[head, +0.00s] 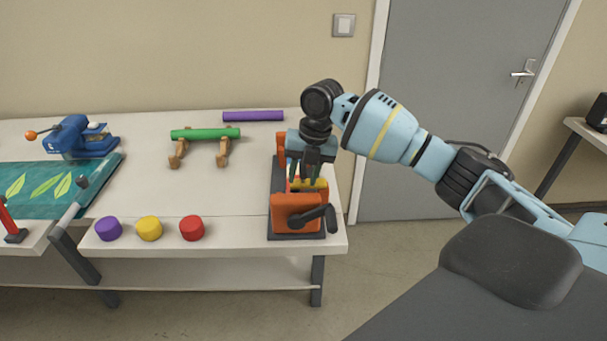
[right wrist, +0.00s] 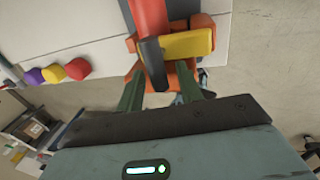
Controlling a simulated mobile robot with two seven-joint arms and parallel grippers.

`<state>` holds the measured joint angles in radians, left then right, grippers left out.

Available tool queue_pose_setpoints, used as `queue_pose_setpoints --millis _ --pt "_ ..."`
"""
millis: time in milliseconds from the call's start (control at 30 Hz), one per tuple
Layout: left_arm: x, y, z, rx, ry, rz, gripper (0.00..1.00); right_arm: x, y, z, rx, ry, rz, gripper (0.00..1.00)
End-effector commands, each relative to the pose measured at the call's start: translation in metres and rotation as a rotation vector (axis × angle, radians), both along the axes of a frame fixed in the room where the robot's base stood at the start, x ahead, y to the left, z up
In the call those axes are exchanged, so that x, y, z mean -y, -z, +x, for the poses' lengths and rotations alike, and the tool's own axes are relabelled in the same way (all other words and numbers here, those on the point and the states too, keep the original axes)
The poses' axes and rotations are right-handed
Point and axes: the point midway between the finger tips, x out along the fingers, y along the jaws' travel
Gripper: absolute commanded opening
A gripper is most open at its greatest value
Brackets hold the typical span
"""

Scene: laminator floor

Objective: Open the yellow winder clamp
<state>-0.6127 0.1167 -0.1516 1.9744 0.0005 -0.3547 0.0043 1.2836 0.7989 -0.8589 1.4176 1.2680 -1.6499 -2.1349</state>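The orange winder (head: 295,207) stands at the right end of the table on a dark base. Its yellow clamp (head: 312,184) lies across its middle, partly hidden by my right gripper (head: 304,172), which points down over it. In the right wrist view the yellow clamp (right wrist: 188,43) lies just ahead of my gripper's fingers (right wrist: 160,84). The green fingers are spread apart, with nothing clearly held between them. A red roll (right wrist: 149,14) and a dark end piece (right wrist: 153,65) lie beside the clamp. I cannot tell if a finger touches it. My left gripper is not in view.
Purple (head: 108,229), yellow (head: 149,228) and red (head: 191,228) caps stand along the table's front. A green roll (head: 205,133) rests on wooden stands, with a purple roll (head: 253,116) behind. A blue device (head: 75,137) stands at left. The table's middle (head: 180,189) is clear.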

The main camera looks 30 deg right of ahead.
Motion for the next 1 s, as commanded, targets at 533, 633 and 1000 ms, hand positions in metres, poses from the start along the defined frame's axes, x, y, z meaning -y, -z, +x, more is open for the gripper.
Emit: queue_pose_setpoints --millis 533,633,1000 --pt "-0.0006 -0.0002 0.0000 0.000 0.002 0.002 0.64 -0.0003 0.0027 0.0001 -0.001 0.000 -0.001 0.06" --pt "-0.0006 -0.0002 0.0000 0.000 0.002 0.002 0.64 -0.0003 0.0026 0.0002 -0.001 0.000 -0.001 0.00" --pt "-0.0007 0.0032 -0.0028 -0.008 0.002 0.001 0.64 0.0001 0.0027 0.0038 0.008 0.001 0.015 0.00"
